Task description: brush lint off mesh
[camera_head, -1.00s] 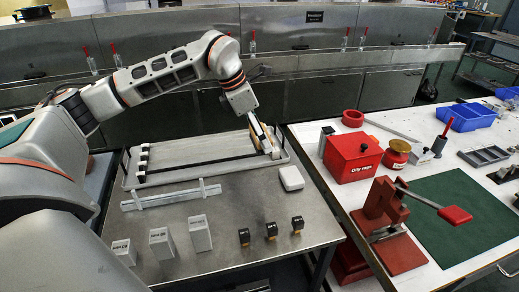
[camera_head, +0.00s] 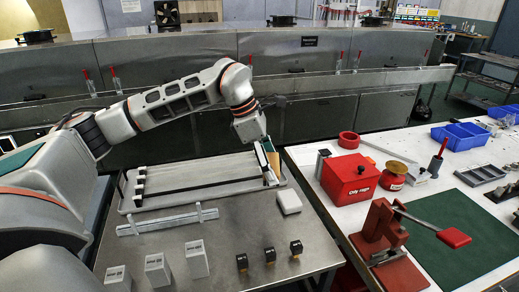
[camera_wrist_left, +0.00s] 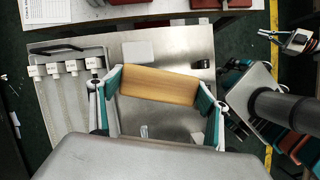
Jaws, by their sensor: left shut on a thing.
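My left gripper (camera_head: 266,165) is at the right end of a shallow grey tray (camera_head: 130,206) on the steel table. It is shut on a wooden block, which shows between its teal-padded fingers in the left wrist view (camera_wrist_left: 158,85). I take the block for the brush; its bristle side is hidden. In the head view I cannot tell whether it touches the tray. I cannot make out the mesh or any lint.
A white box (camera_head: 289,202) lies right of the tray. A pale slotted rail (camera_head: 168,221), grey blocks (camera_head: 157,270) and small black blocks (camera_head: 270,255) stand in front. A red box (camera_head: 350,178) and a red lever press (camera_head: 380,235) stand on the right-hand table.

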